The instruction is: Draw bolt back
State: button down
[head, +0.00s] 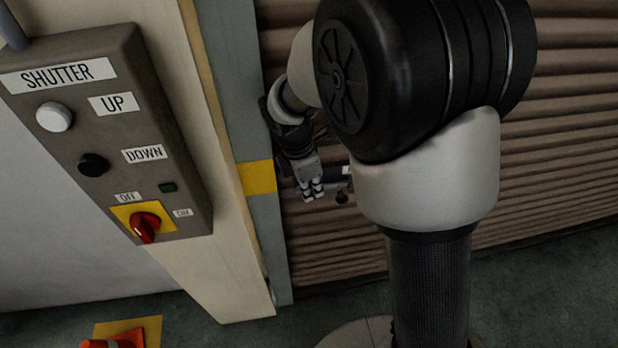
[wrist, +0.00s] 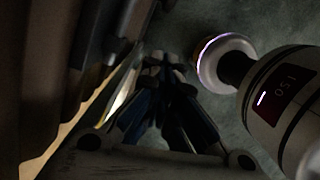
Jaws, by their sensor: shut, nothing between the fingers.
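My gripper (head: 313,190) is in front of the ribbed shutter, just right of the yellow band on the door post in the head view. Its fingers are shut with nothing between them. In the wrist view the dark fingers (wrist: 165,66) meet at their tips. A small dark round knob (head: 342,197) with metal parts above it shows just right of the fingertips, and it looks like part of the bolt. Whether the fingers touch it I cannot tell. The rest of the bolt is hidden by my gripper and arm, and I cannot make it out in the wrist view.
The brown ribbed shutter (head: 560,120) fills the back. A grey-green post (head: 238,90) with a yellow band stands at its left edge. A shutter control box (head: 120,120) with a red switch hangs at the left.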

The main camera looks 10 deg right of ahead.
jog(key=d+f+b, duration=0.2)
jog(key=d+f, duration=0.2)
jog(key=f, duration=0.1)
jog(key=shift+w+d, duration=0.15)
jog(key=shift+w, duration=0.3)
jog(key=shift+f, duration=0.1)
jog(key=shift+d+f+p, duration=0.2)
jog(key=shift+d+p, duration=0.25)
jog(key=shift+d, duration=0.25)
jog(key=shift+r, duration=0.1)
